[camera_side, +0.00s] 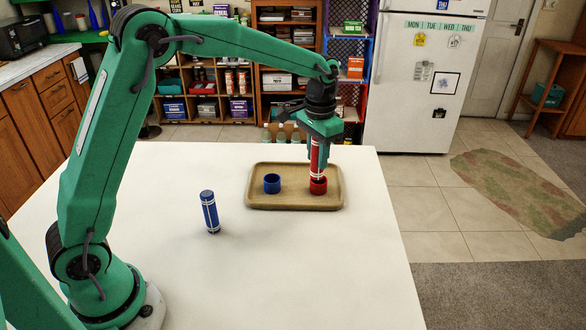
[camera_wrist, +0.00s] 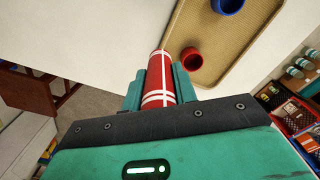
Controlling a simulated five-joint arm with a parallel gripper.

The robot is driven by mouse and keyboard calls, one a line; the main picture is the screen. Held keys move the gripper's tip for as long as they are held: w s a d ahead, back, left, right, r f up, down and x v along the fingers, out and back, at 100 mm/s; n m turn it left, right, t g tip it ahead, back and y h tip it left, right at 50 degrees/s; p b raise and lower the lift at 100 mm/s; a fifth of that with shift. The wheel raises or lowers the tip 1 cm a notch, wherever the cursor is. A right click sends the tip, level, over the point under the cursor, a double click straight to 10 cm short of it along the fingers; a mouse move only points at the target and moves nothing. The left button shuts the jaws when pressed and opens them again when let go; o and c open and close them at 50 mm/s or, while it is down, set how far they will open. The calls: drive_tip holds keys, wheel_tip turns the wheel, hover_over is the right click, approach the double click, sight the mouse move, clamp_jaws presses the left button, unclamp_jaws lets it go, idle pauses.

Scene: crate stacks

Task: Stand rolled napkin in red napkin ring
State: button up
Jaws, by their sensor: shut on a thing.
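My gripper (camera_side: 318,148) is shut on the red rolled napkin (camera_side: 317,162), which has white stripes and hangs about upright. The napkin also shows between the fingers in the wrist view (camera_wrist: 160,80). The red napkin ring (camera_side: 318,187) stands on the tray at its right side. In the side view the napkin's lower end overlaps the ring's top. In the wrist view the ring (camera_wrist: 192,61) lies just right of the napkin's far end, its opening clear of the napkin. The exact height of the napkin above the ring is hard to tell.
The tan tray (camera_side: 262,202) lies on the white table (camera_side: 240,270). A blue ring (camera_side: 272,184) stands on its left part. A blue rolled napkin (camera_side: 209,212) stands slightly tilted on the bare table, left of the tray. The front of the table is clear.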

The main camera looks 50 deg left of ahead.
drive_tip(key=w+a+f, duration=0.1)
drive_tip(key=w+a, duration=0.4)
drive_tip(key=w, duration=0.2)
drive_tip(key=shift+a+f, duration=0.15)
drive_tip(key=shift+f, duration=0.1)
drive_tip(key=shift+s+f, duration=0.1)
drive_tip(key=shift+f, duration=0.15)
drive_tip(key=shift+f, duration=3.75)
drive_tip(key=shift+f, duration=0.7)
drive_tip(key=o, duration=1)
drive_tip(key=shift+o, duration=0.2)
drive_tip(key=shift+r, duration=0.2)
wheel_tip(320, 180, up, 9)
drive_tip(key=shift+f, duration=0.15)
idle(0.4)
